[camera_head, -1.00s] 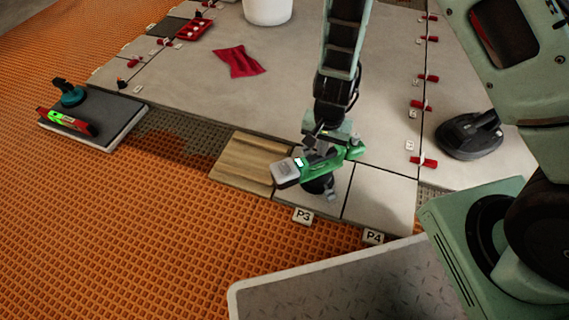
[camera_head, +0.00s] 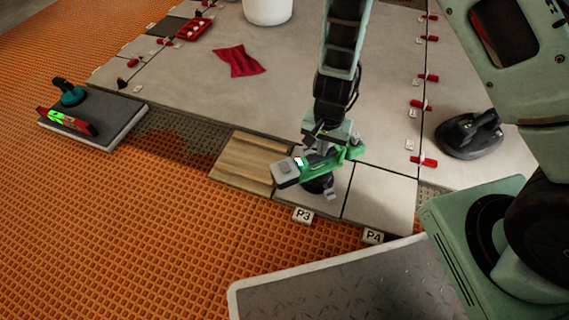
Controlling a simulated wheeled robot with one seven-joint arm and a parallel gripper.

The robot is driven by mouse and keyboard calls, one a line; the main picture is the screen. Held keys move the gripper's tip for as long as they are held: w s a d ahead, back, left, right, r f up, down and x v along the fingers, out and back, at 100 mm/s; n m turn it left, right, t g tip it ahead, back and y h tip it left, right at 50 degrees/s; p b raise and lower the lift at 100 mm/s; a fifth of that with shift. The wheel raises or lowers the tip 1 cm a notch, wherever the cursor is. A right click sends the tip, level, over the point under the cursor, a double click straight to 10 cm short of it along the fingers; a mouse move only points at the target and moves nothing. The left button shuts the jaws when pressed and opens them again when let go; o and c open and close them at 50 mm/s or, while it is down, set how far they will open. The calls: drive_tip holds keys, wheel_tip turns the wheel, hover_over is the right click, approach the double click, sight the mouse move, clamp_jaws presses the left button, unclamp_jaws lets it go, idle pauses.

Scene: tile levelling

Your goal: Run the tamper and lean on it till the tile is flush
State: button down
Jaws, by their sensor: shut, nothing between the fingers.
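The tamper (camera_head: 318,164) is a green power tool with a grey block at its left end, a small lit screen and a dark round foot. My gripper (camera_head: 322,148) is shut and sits right above the tamper, pointing down. The fingertips are hard to make out, and I cannot tell whether they touch the tool. The tamper hides part of the tile, and I cannot tell from here whether the tile is flush.
A wooden board (camera_head: 243,163) lies left of the tile, and the P4 tile (camera_head: 383,200) right of it. A black suction tool (camera_head: 468,136) stands at right. A level (camera_head: 67,121) lies on a dark slab (camera_head: 112,120) at left. Orange matting (camera_head: 150,235) is clear in front.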

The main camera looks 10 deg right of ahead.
idle(0.3)
wheel_tip(320, 180, up, 7)
drive_tip(key=p, duration=0.7)
drive_tip(key=shift+p, duration=0.35)
